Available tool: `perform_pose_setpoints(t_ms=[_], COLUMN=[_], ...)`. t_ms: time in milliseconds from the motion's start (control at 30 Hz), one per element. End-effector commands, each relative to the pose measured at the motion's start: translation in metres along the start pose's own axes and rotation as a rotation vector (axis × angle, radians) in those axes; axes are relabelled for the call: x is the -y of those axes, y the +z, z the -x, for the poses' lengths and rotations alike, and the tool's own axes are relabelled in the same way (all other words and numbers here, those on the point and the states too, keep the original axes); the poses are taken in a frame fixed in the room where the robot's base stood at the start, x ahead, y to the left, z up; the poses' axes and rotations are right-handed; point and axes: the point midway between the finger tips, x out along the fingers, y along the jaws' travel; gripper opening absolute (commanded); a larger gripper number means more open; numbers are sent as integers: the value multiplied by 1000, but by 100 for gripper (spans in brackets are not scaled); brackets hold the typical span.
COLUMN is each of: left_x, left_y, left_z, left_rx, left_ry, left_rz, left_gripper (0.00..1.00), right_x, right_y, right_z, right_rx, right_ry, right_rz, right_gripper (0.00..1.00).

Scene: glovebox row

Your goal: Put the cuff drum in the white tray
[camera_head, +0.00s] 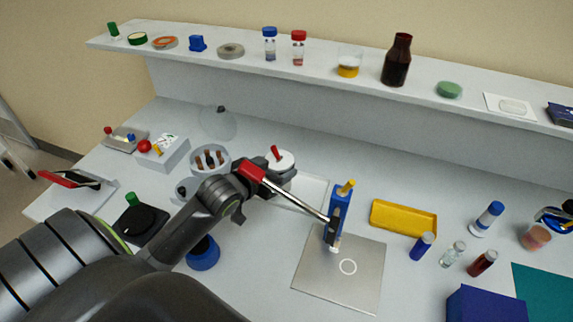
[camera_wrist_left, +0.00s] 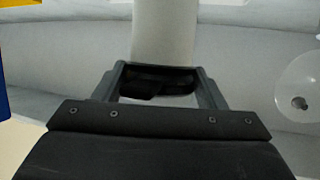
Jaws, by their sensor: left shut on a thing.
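In the head view my left arm reaches in from the left, and my left gripper (camera_head: 240,196) is at its far end, partly hidden by the arm. In the left wrist view the gripper (camera_wrist_left: 163,84) is shut on a pale, smooth cylinder (camera_wrist_left: 164,35) that runs out of the top of the picture. It may be the cuff drum; its ends are not visible. A flat white tray (camera_head: 312,188) lies right of the gripper, partly behind a thin rod with a red end. My right gripper is not in view.
The red-ended rod (camera_head: 295,201) runs to a blue post (camera_head: 340,203) on a steel plate (camera_head: 335,290). A white-topped grey device (camera_head: 282,163) and a bowl (camera_head: 205,157) stand near the gripper. A yellow tray (camera_head: 404,218) and several vials are at right; a shelf (camera_head: 330,70) runs behind.

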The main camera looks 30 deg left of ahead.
Motion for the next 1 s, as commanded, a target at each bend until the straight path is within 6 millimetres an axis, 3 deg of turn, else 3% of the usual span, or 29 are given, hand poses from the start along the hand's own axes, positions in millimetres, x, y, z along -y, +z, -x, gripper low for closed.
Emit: perform_pose_setpoints(t_ms=[100,233,367,600,833,867,1000], left_x=[-1,0,0,0,0,0,0], left_y=[-12,-18,-14,13,15,15,15], left_z=[-24,-39,-45,-56,-56,-56,-56], left_rx=[-2,-1,3,1,0,1,1], left_ry=[1,0,0,0,0,-1,-1], left_rz=[2,0,1,0,-2,-1,-1], left_gripper=[34,34,34,34,34,68,86], right_x=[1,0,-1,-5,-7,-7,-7], right_y=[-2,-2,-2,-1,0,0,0], right_z=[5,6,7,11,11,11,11], right_rx=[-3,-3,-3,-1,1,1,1], right_ry=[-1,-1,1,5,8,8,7], right_rz=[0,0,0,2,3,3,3], right_gripper=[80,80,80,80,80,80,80])
